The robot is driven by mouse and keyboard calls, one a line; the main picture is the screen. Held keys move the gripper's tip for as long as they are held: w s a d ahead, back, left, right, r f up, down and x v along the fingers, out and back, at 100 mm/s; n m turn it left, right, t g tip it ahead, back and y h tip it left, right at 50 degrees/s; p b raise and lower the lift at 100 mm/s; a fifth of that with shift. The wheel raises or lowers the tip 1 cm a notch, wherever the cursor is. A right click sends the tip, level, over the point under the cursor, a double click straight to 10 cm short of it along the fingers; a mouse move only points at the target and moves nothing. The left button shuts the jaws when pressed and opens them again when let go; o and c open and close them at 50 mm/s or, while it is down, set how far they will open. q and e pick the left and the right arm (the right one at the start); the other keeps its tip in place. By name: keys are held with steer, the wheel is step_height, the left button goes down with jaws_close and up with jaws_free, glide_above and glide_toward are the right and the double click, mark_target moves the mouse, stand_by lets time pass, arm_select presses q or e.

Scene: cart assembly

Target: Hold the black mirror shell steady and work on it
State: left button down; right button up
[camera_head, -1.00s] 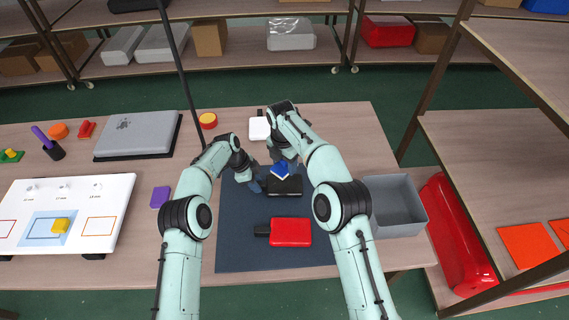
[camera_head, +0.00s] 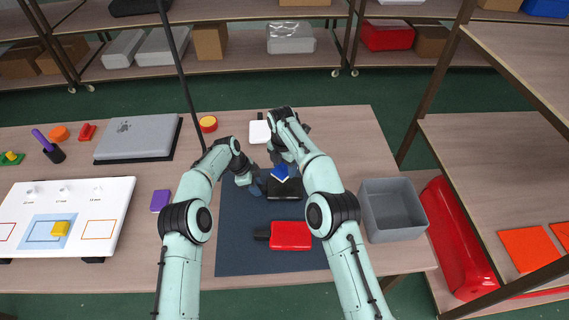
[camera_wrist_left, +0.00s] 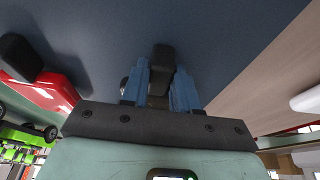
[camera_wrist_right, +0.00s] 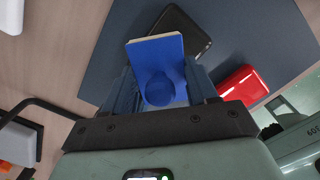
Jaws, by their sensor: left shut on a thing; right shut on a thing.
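The black mirror shell (camera_head: 287,190) lies on the dark mat (camera_head: 240,235); it also shows in the right wrist view (camera_wrist_right: 178,22). My left gripper (camera_head: 258,186) is at its left end. In the left wrist view its blue fingers are shut on a black stub (camera_wrist_left: 160,60), which appears to be the shell's stem. My right gripper (camera_wrist_right: 160,88) is shut on the round knob of a blue block (camera_wrist_right: 155,50) with a pale lower edge. The block (camera_head: 279,173) is at the shell's far edge; I cannot tell whether they touch.
A red shell with a black stub (camera_head: 291,235) lies nearer on the mat. A grey bin (camera_head: 393,210) stands to the right. A white item (camera_head: 259,131) and a red-yellow round tin (camera_head: 208,123) are behind. A purple block (camera_head: 160,200) and white board (camera_head: 115,205) are left.

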mark_target(286, 183)
step_height(286, 183, down, 6)
steer(key=shift+r, duration=0.15)
steer(key=shift+d+f, duration=0.25)
steer(key=shift+f, duration=0.05)
steer(key=shift+d+f, duration=0.1)
steer(key=shift+d, duration=0.3)
steer(key=shift+c, duration=0.5)
steer(key=shift+s+d, duration=0.1)
steer(key=shift+d, duration=0.65)
steer(key=shift+a, duration=1.45)
steer(key=shift+r, duration=4.1)
steer(key=shift+d+f, duration=0.1)
steer(key=shift+f, duration=0.1)
